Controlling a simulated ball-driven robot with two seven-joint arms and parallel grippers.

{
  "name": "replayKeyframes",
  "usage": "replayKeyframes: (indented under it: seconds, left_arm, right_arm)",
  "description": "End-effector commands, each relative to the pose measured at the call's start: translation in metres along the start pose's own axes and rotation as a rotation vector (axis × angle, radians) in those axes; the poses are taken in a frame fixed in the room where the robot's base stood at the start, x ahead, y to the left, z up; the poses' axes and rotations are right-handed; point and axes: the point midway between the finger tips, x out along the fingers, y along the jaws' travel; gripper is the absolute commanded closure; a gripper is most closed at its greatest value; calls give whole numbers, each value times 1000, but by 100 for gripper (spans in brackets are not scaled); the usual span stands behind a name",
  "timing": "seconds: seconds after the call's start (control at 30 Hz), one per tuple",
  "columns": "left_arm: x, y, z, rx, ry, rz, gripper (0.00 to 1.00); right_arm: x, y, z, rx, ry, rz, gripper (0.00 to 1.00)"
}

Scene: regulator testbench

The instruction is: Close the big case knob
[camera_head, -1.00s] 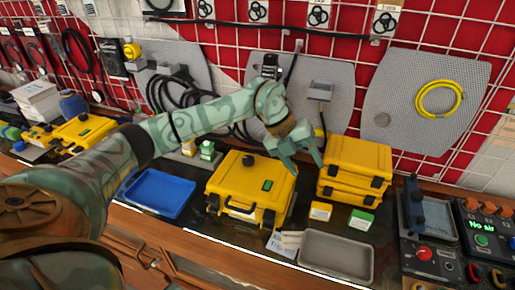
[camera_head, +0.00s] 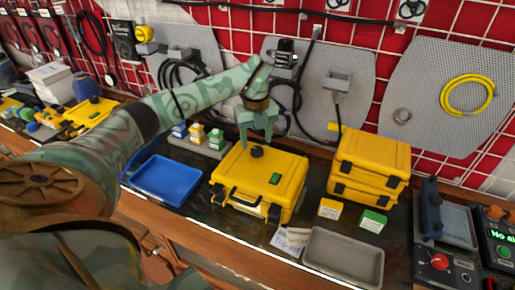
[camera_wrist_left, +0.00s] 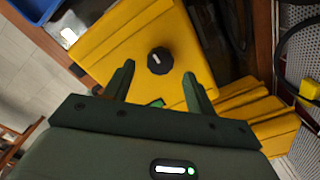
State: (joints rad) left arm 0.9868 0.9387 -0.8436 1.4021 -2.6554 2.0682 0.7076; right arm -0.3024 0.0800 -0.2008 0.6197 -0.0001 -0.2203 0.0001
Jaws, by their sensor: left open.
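The big yellow case (camera_head: 246,187) lies shut on the bench, with its handle toward the front edge. Its black knob (camera_head: 257,152) stands on the top of the lid, and a green label or display (camera_head: 275,178) is beside it. My left gripper (camera_head: 258,143) is open and points down above the lid by the knob. In the left wrist view the knob (camera_wrist_left: 160,61) with a white mark lies ahead of and roughly between the two spread fingertips (camera_wrist_left: 158,75), with nothing held. My right gripper is not in view.
A blue tray (camera_head: 168,182) lies left of the case. Stacked yellow cases (camera_head: 370,160), a small yellow box (camera_head: 330,209), a green box (camera_head: 372,220) and a grey tray (camera_head: 343,258) are to the right. Small bottles (camera_head: 197,134) stand behind.

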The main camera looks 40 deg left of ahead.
Motion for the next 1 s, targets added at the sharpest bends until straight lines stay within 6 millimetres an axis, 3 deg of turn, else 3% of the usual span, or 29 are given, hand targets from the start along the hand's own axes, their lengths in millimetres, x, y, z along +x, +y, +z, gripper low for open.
replayKeyframes:
  seconds: [0.03,0.2,0.57,0.73,1.0]
  left_arm:
    - [12,0,-1,0,3,3,44]
    - [31,0,0,0,1,1,44]
    - [36,0,0,1,0,-1,44]
    - [36,0,0,1,0,-1,89]
    - [35,0,0,13,0,-1,89]
  right_arm:
    - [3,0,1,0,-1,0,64]
    - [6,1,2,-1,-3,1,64]
    - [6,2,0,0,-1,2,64]
    - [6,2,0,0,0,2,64]
    - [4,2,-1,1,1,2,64]
